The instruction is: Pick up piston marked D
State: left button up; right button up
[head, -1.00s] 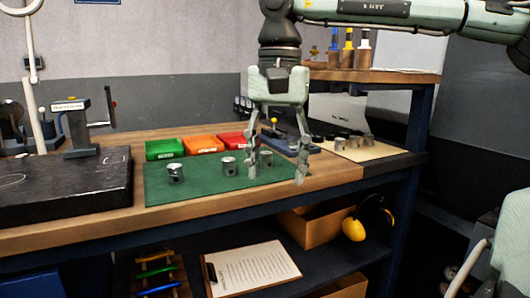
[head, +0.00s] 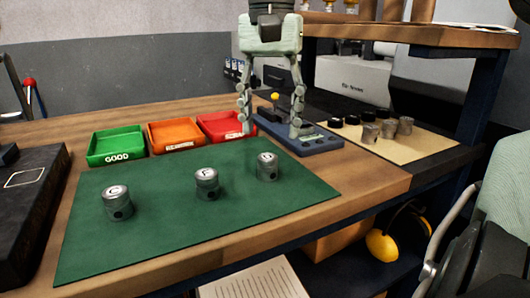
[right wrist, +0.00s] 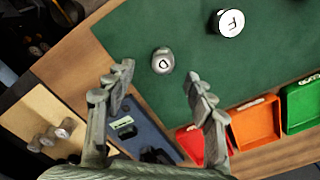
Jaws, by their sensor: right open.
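Three grey metal pistons stand upright on the green mat (head: 150,240). The right one (head: 267,167) has a round-looking mark on top that could be a D; in the right wrist view the same piston (right wrist: 162,61) shows near the gap between the fingertips. The middle piston is marked F (head: 206,184), also in the right wrist view (right wrist: 230,22). My right gripper (head: 270,127) is open and empty, fingers pointing down, apart from the pistons. My left gripper is not in view.
Green (head: 117,146), orange (head: 176,135) and red (head: 222,127) trays stand behind the mat. A blue device (head: 318,143) sits close by my right gripper. A tan mat (head: 400,150) with several small parts lies right. The mat's front is clear.

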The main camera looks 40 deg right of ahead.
aim_at(267, 157)
jog(key=shift+w+d, duration=0.15)
jog(key=shift+w, duration=0.05)
jog(key=shift+w+d+f, duration=0.1)
jog(key=shift+f, duration=0.2)
jog(key=f, duration=0.6)
jog(key=shift+a+f, duration=0.15)
jog(key=shift+a, duration=0.1)
jog(key=shift+f, duration=0.35)
jog(key=shift+c, duration=1.2)
jog(key=c, duration=0.7)
grip_shut()
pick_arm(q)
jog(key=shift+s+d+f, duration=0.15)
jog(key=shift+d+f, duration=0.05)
pick_arm(e)
jog(key=shift+w, duration=0.1)
